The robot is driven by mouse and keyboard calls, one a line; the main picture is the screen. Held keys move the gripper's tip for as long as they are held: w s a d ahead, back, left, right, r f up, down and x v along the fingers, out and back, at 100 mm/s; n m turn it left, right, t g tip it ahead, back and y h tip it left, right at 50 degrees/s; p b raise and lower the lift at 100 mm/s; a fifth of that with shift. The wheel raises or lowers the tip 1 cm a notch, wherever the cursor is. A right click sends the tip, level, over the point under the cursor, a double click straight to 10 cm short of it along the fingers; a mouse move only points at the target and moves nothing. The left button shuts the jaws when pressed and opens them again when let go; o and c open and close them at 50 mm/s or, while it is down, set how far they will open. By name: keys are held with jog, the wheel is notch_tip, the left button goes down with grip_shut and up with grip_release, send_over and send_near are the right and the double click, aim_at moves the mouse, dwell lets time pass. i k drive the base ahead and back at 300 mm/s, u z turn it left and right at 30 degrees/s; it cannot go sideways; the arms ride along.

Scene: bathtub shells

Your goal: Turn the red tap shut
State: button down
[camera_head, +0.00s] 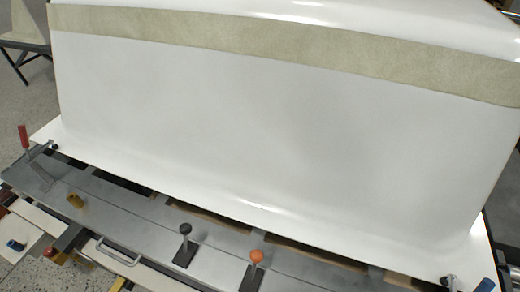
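A red-handled lever (24,136) stands upright at the left end of the grey metal bench, on a grey clamp-like base. An orange-red ball knob (257,257) sits on a short dark lever at the front of the bench, right of centre. I cannot tell for certain which of these is the red tap, or whether it is open or shut. My gripper does not show in this view.
A large white tub shell (250,120) with a beige band fills the middle and back. A black ball knob (185,229) stands left of the orange one. Grey floor shows at left.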

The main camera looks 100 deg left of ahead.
aim_at(50, 252)
jog(key=k, duration=0.8)
jog(key=z, duration=0.35)
jog(key=i, duration=1.25)
jog(key=u, duration=5.5)
jog(key=i, duration=0.55)
jog(key=u, duration=0.05)
